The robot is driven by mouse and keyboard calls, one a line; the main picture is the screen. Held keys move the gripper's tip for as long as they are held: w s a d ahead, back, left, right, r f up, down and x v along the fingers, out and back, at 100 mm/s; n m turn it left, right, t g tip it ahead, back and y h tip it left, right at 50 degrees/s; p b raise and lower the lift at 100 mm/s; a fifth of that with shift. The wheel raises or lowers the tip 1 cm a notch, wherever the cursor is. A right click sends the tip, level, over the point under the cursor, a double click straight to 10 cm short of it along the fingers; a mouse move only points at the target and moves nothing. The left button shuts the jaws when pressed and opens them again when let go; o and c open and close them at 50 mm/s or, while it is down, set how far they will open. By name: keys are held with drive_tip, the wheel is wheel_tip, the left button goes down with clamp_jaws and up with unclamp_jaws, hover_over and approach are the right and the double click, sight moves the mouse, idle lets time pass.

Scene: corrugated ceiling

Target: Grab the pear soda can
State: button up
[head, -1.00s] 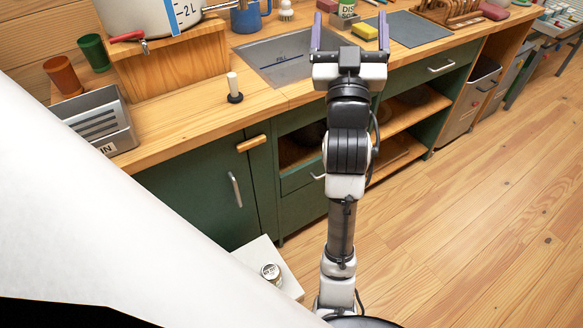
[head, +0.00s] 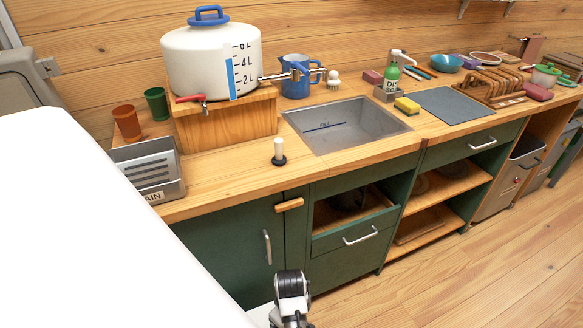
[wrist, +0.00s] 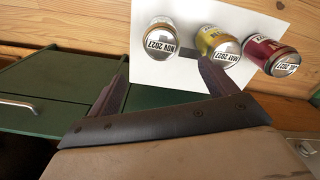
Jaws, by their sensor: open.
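I cannot read a flavour, so which is the pear soda is not certain. My gripper (wrist: 163,66) is open and empty, its two dark purple fingers apart. The pale and yellow cans are beyond the fingertips, the yellow one close to the right fingertip. The cans and my gripper are hidden in the head view.
The white surface (wrist: 150,75) borders a green cabinet (wrist: 80,85). In the head view, a wooden counter (head: 225,180) holds a sink (head: 345,125), a white tank (head: 210,55) and a metal bin (head: 150,168). A large white surface (head: 90,220) blocks the lower left.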

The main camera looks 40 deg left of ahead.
drive_tip(key=f, duration=0.8)
drive_tip(key=shift+s+f, duration=0.3)
drive_tip(key=shift+f, duration=0.05)
drive_tip(key=shift+w+d+f+p, duration=0.1)
drive_tip(key=shift+d+f+p, duration=0.1)
drive_tip(key=shift+f, duration=0.7)
drive_tip(key=shift+s+d+f+p, duration=0.1)
drive_tip(key=shift+f+p, duration=0.1)
drive_tip(key=shift+f, duration=0.7)
drive_tip(key=shift+w+d+f+p, duration=0.1)
drive_tip(key=shift+f+p, duration=0.1)
drive_tip(key=shift+f, duration=0.7)
drive_tip(key=shift+c, duration=0.3)
drive_tip(key=c, duration=1.2)
drive_tip(key=shift+c, duration=0.3)
drive_tip(key=shift+r, duration=0.15)
